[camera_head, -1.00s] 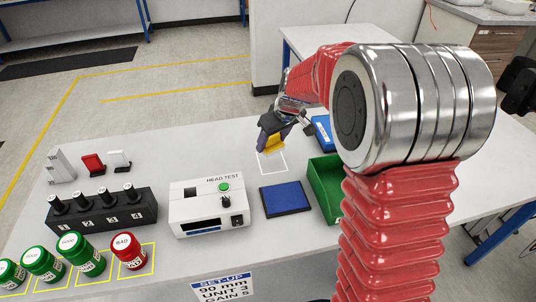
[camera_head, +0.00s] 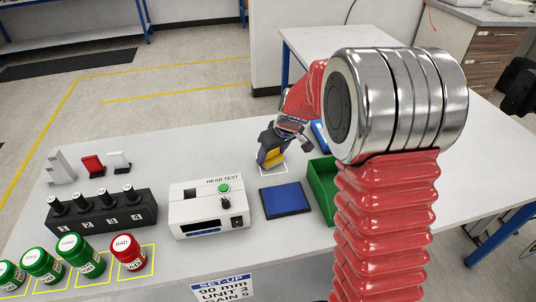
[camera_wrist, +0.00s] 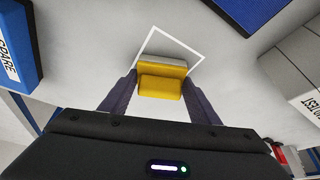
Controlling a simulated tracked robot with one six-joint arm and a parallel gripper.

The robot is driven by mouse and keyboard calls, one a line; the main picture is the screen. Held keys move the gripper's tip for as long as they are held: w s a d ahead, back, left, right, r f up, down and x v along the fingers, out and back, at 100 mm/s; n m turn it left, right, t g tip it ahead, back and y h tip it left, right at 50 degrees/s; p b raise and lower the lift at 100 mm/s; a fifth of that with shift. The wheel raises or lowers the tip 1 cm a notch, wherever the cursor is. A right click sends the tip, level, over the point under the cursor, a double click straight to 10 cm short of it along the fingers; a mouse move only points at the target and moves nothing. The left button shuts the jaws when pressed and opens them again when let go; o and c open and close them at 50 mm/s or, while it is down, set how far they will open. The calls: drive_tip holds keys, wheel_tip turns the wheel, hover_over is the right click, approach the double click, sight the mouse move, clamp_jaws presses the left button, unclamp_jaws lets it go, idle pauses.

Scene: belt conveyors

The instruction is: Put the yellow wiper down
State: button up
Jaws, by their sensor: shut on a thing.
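The yellow wiper (camera_wrist: 160,82), a yellow block with a pale strip along one edge, is between the two dark fingers of my gripper (camera_wrist: 160,95) in the wrist view. My gripper is shut on it. In the head view the wiper (camera_head: 271,156) shows beneath my gripper (camera_head: 269,152), low over the white outlined square (camera_head: 274,174) on the table. In the wrist view the wiper overlaps part of the square's outline (camera_wrist: 152,36). I cannot tell whether the wiper touches the table.
A blue pad (camera_head: 285,199) and a green tray (camera_head: 325,205) lie near the square. The white HEAD TEST box (camera_head: 208,206) stands to the left. A blue SPARE box (camera_wrist: 14,45) is at the left of the wrist view.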

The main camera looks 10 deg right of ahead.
drive_tip(key=o, duration=1)
drive_tip(key=shift+r, duration=0.1)
drive_tip(key=v, duration=1.1)
drive_tip(key=shift+s+r, duration=0.2)
drive_tip(key=shift+r, duration=0.15)
